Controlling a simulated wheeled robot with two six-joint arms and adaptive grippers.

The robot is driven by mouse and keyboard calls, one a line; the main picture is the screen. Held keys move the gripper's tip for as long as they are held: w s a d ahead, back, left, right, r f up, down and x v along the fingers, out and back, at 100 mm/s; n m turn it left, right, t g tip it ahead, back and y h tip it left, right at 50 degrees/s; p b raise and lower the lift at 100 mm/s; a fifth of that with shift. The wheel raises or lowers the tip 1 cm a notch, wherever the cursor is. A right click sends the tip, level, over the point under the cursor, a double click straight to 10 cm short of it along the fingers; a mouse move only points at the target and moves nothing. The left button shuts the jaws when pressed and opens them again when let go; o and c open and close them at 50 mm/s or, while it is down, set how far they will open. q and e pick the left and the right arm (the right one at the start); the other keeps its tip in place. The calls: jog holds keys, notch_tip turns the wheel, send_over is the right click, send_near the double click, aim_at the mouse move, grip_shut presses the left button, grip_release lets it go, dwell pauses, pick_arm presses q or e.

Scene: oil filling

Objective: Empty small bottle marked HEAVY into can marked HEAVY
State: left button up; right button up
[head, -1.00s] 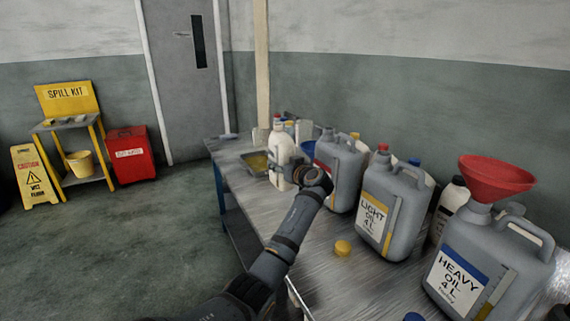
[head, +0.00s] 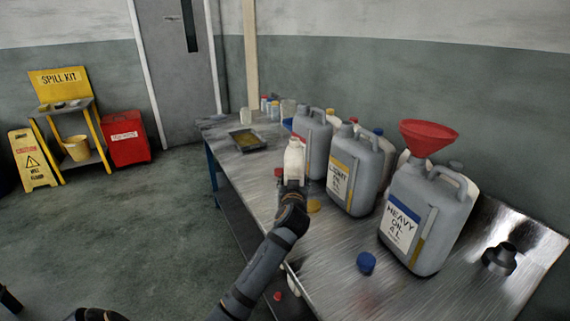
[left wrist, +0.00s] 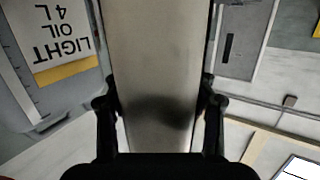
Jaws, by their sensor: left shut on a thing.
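My left gripper (head: 293,184) is shut on a small cream-white bottle (head: 294,158), held roughly upright near the table's front edge. In the left wrist view the bottle (left wrist: 157,75) fills the space between the fingers (left wrist: 160,110). No marking on it is readable. The grey can marked HEAVY OIL 4 L (head: 430,215) stands on the table to the right, apart from the bottle. A red funnel (head: 428,136) sits in its neck. My right gripper is not in view.
The can marked LIGHT (head: 354,172) and another grey can (head: 313,140) stand further left. A yellow cap (head: 313,206), a blue cap (head: 366,263) and a dark fitting (head: 500,258) lie on the table (head: 335,275). A tray (head: 247,141) lies further back.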

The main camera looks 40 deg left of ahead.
pick_arm(q)
jog(key=s+d+f+m+t+h, duration=0.2)
jog(key=s+d+m+h, duration=0.3)
jog(key=d, duration=0.6)
jog(key=s+f+h, duration=0.1)
jog(key=s+h, duration=0.1)
jog(key=shift+s+d+m+h, duration=0.15)
jog(key=shift+d+m+h, duration=0.25)
jog(key=s+d+m+h, duration=0.1)
jog(key=s+d+h, duration=0.1)
jog(key=s+d+f+m+h, duration=0.1)
jog(key=s+d, duration=0.1)
jog(key=d, duration=0.1)
jog(key=s+d+m+h, duration=0.2)
jog(key=d, duration=0.1)
jog(key=shift+s+f+h, duration=0.15)
jog(key=shift+s+h, duration=0.05)
jog(key=shift+h, duration=0.1)
jog(key=shift+d, duration=0.1)
jog(key=shift+d, duration=0.1)
